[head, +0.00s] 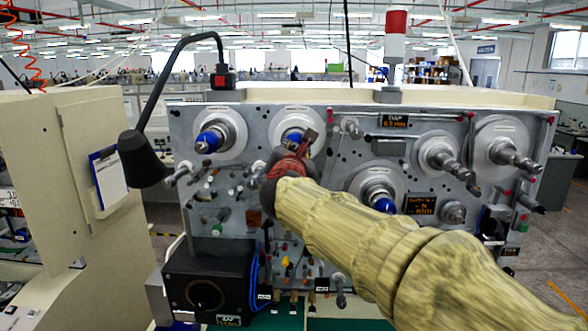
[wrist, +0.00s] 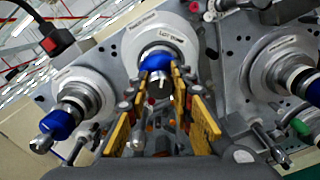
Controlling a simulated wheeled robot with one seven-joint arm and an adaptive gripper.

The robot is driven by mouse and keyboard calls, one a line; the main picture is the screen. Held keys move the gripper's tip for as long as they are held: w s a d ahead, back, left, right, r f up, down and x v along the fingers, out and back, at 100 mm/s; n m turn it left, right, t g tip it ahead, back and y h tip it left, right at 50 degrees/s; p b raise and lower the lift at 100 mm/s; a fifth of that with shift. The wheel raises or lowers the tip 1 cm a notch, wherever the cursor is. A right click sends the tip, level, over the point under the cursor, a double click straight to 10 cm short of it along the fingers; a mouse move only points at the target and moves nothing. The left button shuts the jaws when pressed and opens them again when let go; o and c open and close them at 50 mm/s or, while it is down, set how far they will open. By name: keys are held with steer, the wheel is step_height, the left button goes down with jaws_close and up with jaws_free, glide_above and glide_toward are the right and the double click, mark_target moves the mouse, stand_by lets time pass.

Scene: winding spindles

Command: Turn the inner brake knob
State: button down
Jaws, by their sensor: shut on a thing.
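My gripper (wrist: 160,82) has its yellow-padded fingers on either side of the silver end of a blue-collared knob (wrist: 157,60). It is shut on this knob. The knob sits at the centre of a pale round disc on the grey machine panel, second from the left along the top. In the head view my gripper (head: 305,146) is in front of this disc (head: 277,122) and hides part of the knob. No readable label names the knob as the inner brake.
A similar blue-collared spindle (head: 208,139) stands to the left, and another (head: 383,203) lower right. Bare metal spindles (head: 512,156) project at the right. A black lamp (head: 140,160) hangs at the panel's left edge. Small levers and pins stick out below my gripper.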

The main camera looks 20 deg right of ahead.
steer(key=m+b, duration=0.1)
steer(key=b, duration=0.1)
steer(key=m+b, duration=0.4)
steer(key=b, duration=0.1)
steer(key=shift+f, duration=0.3)
steer(key=m+b, duration=0.5)
steer(key=shift+r, duration=0.1)
steer(key=c, duration=1.5)
jaws_free()
steer(key=shift+r, duration=0.1)
steer(key=shift+c, duration=0.2)
steer(key=v, duration=1.2)
